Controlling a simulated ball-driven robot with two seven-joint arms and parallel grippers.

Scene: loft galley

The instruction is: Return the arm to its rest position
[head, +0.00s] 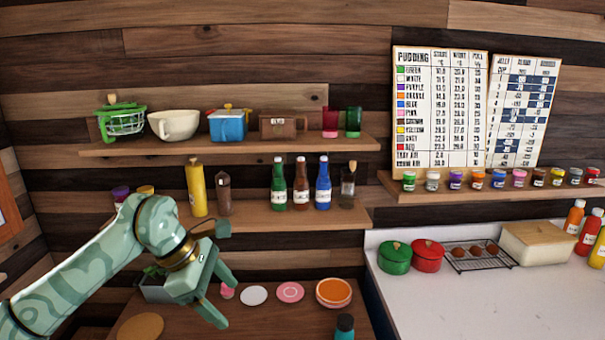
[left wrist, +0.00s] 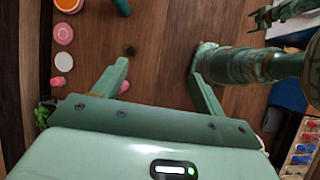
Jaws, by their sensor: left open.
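My left arm comes in from the left in the head view. Its green gripper (head: 226,302) hangs in front of the lower wooden counter, with its fingers apart and nothing between them. In the left wrist view the same gripper (left wrist: 163,58) shows two spread fingers with bare brown wood between and beyond them. What looks like my right gripper (left wrist: 266,17) shows small at the top right of the left wrist view; its jaws are too unclear to read. It is not in the head view.
Shelves hold a yellow bottle (head: 196,190) and other goods. The white worktop (head: 470,305) is clear in front.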

